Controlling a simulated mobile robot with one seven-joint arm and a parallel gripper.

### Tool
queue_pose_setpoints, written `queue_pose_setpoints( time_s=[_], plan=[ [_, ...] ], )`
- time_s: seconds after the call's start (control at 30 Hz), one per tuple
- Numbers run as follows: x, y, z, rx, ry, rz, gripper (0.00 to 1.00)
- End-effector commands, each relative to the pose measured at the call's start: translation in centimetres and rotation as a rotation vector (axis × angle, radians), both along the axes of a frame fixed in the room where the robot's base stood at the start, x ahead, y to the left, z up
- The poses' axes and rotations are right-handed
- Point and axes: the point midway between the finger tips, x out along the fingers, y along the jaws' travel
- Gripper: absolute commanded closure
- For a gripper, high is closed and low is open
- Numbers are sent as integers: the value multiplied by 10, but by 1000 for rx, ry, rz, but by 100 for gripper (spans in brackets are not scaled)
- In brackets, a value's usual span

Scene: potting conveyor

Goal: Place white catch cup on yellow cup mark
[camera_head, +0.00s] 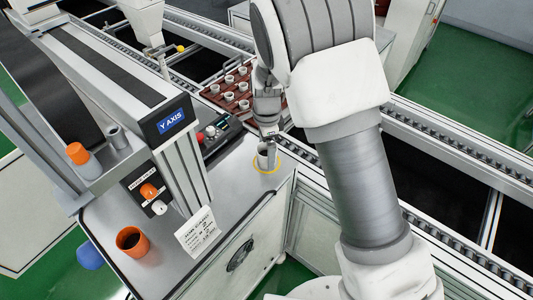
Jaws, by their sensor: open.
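The white catch cup (263,158) stands upright on the grey worktop near its right edge. The yellow cup mark (267,170) is a ring on the worktop, and its front arc shows around the foot of the cup. The cup appears to stand inside the ring; its back part is partly hidden. My gripper (269,133) is just above and behind the cup, pointing down, with its jaws open. The fingertips are small in this view, and I cannot tell whether they touch the cup rim.
A brown tray (205,92) with several small white pots is behind the worktop. A control box with a red button (200,136) stands left of the cup. A Y AXIS post (171,122), job card (198,232) and orange cup (132,241) are further left.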

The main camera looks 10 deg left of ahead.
Motion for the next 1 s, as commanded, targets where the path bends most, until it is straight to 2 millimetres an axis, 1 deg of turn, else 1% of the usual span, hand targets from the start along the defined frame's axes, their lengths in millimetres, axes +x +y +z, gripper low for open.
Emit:
queue_pose_setpoints(
  time_s=[0.03,0.2,0.3,0.4,0.53,0.77,0.83,0.87,0.97,1.0],
  plan=[
    [1,1,13,3,-5,1,0],
    [0,1,51,3,-4,2,0],
    [0,1,70,2,-5,2,0],
    [0,1,85,2,-3,2,0],
    [0,0,96,1,-2,2,0],
    [-1,-1,101,0,-1,3,0],
    [-1,-4,105,6,-4,12,0],
    [-2,-7,109,11,-7,19,0],
    [-6,-23,129,36,-26,71,0],
    [-10,-32,140,49,-37,104,0]
  ],
)
